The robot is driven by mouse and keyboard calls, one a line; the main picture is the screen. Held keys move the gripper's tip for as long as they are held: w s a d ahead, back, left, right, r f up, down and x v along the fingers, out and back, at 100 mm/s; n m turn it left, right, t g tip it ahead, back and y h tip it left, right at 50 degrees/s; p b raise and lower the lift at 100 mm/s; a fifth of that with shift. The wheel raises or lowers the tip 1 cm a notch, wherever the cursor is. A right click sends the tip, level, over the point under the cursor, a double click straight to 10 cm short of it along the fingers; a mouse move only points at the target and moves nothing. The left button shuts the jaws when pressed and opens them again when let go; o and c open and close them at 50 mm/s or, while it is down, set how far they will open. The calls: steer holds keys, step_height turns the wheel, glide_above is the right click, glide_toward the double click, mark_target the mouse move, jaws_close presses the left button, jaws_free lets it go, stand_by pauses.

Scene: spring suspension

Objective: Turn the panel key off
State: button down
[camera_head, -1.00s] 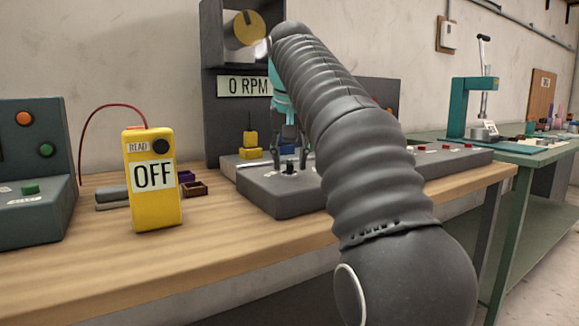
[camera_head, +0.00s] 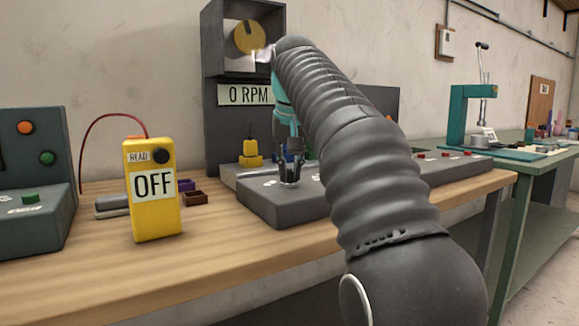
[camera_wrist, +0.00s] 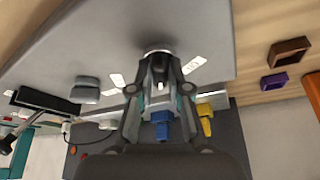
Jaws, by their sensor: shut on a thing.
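The panel key (camera_head: 289,184) stands on the sloped grey control panel (camera_head: 262,205) on the wooden bench. My gripper (camera_head: 290,177) is low over the panel, with its fingers pointing down and shut on the key. In the wrist view my gripper (camera_wrist: 157,75) has its fingertips on either side of the key, whose round base (camera_wrist: 154,47) shows beyond them. Small white labels lie either side of it, a left one (camera_wrist: 117,80) and a right one (camera_wrist: 193,65). Their text is too small to read. The fingers hide most of the key, and I cannot tell its angle.
A yellow handheld meter (camera_head: 152,215) reading OFF stands at left. Behind the panel, a display (camera_head: 243,94) reads 0 RPM. Small purple and brown trays (camera_head: 194,198) sit between meter and panel. A grey-green button box (camera_head: 35,185) is at far left. The bench front is clear.

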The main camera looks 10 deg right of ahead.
steer(key=n+p, duration=0.1)
steer(key=n, duration=0.1)
steer(key=n+y+p, duration=0.1)
steer(key=n+p, duration=0.1)
steer(key=n+y+p, duration=0.1)
steer(key=p, duration=0.1)
steer(key=shift+d+r+n, duration=0.2)
steer(key=shift+d+n, duration=0.15)
steer(key=shift+n, duration=0.05)
steer(key=n, duration=0.1)
steer(key=n+y+p, duration=0.1)
steer(key=n, duration=0.1)
steer(key=shift+w+d+f+g, duration=0.1)
steer(key=shift+w+f+g, duration=0.05)
steer(key=shift+g, duration=0.15)
steer(key=shift+n+g+y+p, duration=0.3)
steer(key=shift+n+y, duration=0.2)
steer(key=shift+n, duration=0.7)
steer(key=c, duration=1.1)
jaws_free()
steer(key=shift+v, duration=3.75)
